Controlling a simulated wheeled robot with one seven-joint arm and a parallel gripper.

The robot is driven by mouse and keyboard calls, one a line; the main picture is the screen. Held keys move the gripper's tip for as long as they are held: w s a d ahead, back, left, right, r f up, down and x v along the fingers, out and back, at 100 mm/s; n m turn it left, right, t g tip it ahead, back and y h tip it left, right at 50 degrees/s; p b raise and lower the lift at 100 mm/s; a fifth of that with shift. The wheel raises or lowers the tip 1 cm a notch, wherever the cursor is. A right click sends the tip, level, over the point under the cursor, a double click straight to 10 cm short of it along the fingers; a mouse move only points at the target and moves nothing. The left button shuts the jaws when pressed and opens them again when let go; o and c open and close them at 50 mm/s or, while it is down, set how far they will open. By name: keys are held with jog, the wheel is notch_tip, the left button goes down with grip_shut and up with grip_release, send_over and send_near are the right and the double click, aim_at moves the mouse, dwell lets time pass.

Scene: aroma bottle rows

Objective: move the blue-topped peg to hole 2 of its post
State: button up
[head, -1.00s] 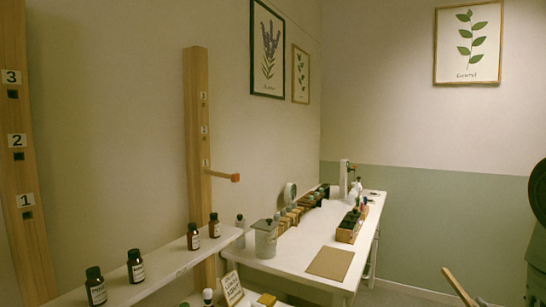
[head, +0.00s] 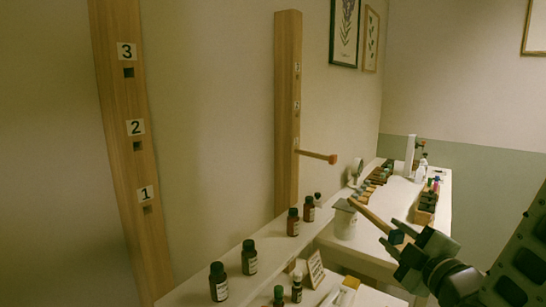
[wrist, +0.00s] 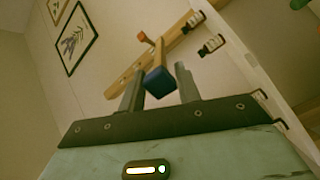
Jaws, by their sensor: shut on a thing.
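My gripper (head: 400,245) is shut on the blue-topped peg (head: 372,217), at the lower right of the head view. The peg's wooden shaft points up and left, away from the jaws, and its dark blue top (head: 397,237) is at the fingers. In the wrist view the blue top (wrist: 159,83) shows between the two fingers. The near post (head: 118,110) at the left has square holes labelled 1, 2 and 3, all empty; hole 2 (head: 137,146) is the middle one. The peg is well to the right of this post, touching nothing but my gripper.
A farther post (head: 287,100) holds an orange-topped peg (head: 318,155) in its lowest hole, sticking out to the right. A white shelf (head: 200,287) with several brown bottles runs below the posts. A white table (head: 405,195) with jars stands behind. Air before the near post is clear.

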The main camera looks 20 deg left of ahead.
jog(key=s+a+r+n+g+y+p, duration=0.2)
jog(key=s+a+r+n+g+y, duration=0.1)
jog(key=s+a+r, duration=0.6)
jog(key=s+a+r+n+g+y+p, duration=0.3)
jog(key=s+a+r, duration=0.7)
jog(key=s, duration=0.6)
jog(key=n+g+y, duration=0.1)
jog(key=n+g, duration=0.1)
jog(key=g, duration=0.1)
jog(key=shift+a+r+g, duration=0.15)
jog(key=shift+a+g, duration=0.15)
jog(key=shift+a, duration=0.05)
jog(key=shift+s+d+f+b, duration=0.1)
jog(key=shift+s+f+b, duration=0.1)
jog(key=shift+b, duration=0.45)
jog(key=shift+r+b+x, duration=0.15)
jog(key=shift+b+x, duration=0.2)
jog(key=shift+x, duration=1.1)
jog(key=shift+r+b+x, duration=0.1)
jog(key=shift+b+x, duration=0.2)
jog(key=shift+x, duration=1.15)
jog(key=shift+n+b, duration=0.4)
jog(key=shift+b, duration=1.1)
